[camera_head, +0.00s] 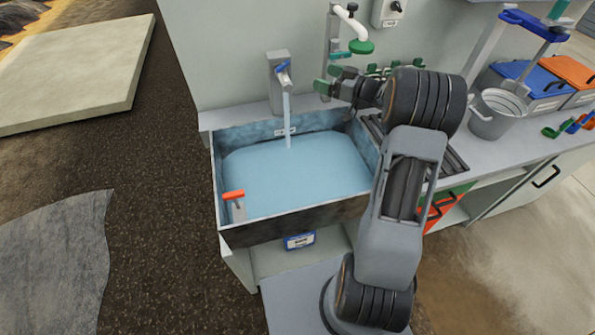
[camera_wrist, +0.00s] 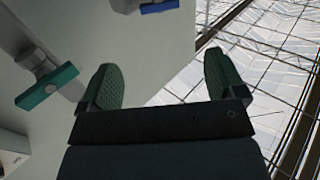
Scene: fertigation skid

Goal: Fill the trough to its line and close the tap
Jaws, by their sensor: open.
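The trough (camera_head: 228,234) is a sink-like basin set into the bench and holds light blue water. A tap (camera_head: 279,82) with a blue lever (camera_head: 282,67) stands at its back wall, and a stream of water (camera_head: 288,125) runs from it into the trough. My gripper (camera_head: 325,84) is open and empty, right of the tap and above the trough's back right. In the wrist view its two green fingertips (camera_wrist: 163,85) are apart with nothing between them.
A pipe with a teal-handled valve (camera_head: 341,55) rises behind my gripper; a teal handle also shows in the wrist view (camera_wrist: 47,86). A red-orange handle (camera_head: 233,195) is at the trough's front left. A metal bucket (camera_head: 495,113) and lidded bins (camera_head: 530,80) stand right.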

